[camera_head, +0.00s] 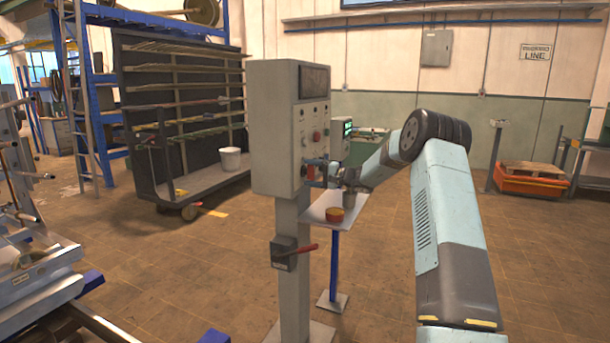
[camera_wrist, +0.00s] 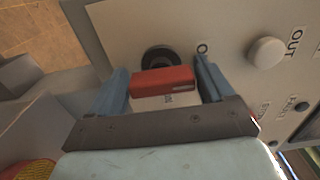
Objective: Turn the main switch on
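A red switch handle (camera_wrist: 163,82) with a black round base (camera_wrist: 160,57) sits on the grey panel, with a letter "O" beside it. My gripper (camera_wrist: 165,82) is at the panel, its two blue fingers wide apart, one at each end of the handle. The gaps are so small that I cannot tell whether the fingers press on it. In the head view, my gripper (camera_head: 322,173) reaches the lower front of the control box (camera_head: 270,125), and the handle is mostly hidden there. A second red lever on a black box (camera_head: 284,254) is lower on the post.
A white knob marked OUT (camera_wrist: 266,52) is right of the handle on the panel. A small shelf (camera_head: 322,207) with an orange-red round item (camera_head: 334,215) is under my gripper. A wheeled rack (camera_head: 180,110) is behind left.

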